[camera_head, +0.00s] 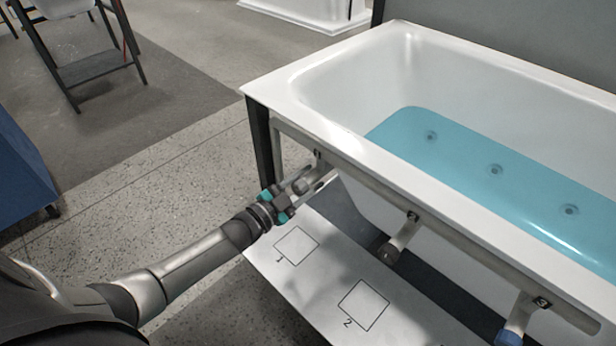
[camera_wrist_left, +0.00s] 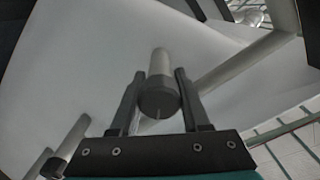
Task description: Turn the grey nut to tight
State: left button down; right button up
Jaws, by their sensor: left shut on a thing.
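The grey nut (camera_wrist_left: 158,98) is a dark round cap on the end of a pale stud, with a thin light mark on its face. It sits between the two dark fingers of my left gripper (camera_wrist_left: 160,80), which is shut on it. In the head view my left gripper (camera_head: 312,182) is at the stud by label 1, under the near left corner of the bathtub (camera_head: 300,120). The fingers largely hide the nut there. The nut's tightness cannot be told. My right gripper is not in view.
Along the same rail (camera_head: 450,235) are a stud with a brownish-grey end (camera_head: 389,253) and one with a blue end (camera_head: 509,337). A white board (camera_head: 315,270) with squares marked 1 and 2 lies below. Open floor lies left of the tub.

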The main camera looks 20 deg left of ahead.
pick_arm(q)
jog(key=m, duration=0.4)
jog(key=shift+m, duration=0.3)
jog(key=m, duration=0.2)
jog(key=shift+d+f+m, duration=0.1)
jog(key=shift+m, duration=0.9)
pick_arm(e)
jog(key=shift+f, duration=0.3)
pick_arm(q)
jog(key=shift+c, duration=1.9)
grip_release()
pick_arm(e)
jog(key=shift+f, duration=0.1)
pick_arm(q)
jog(key=shift+s, duration=0.15)
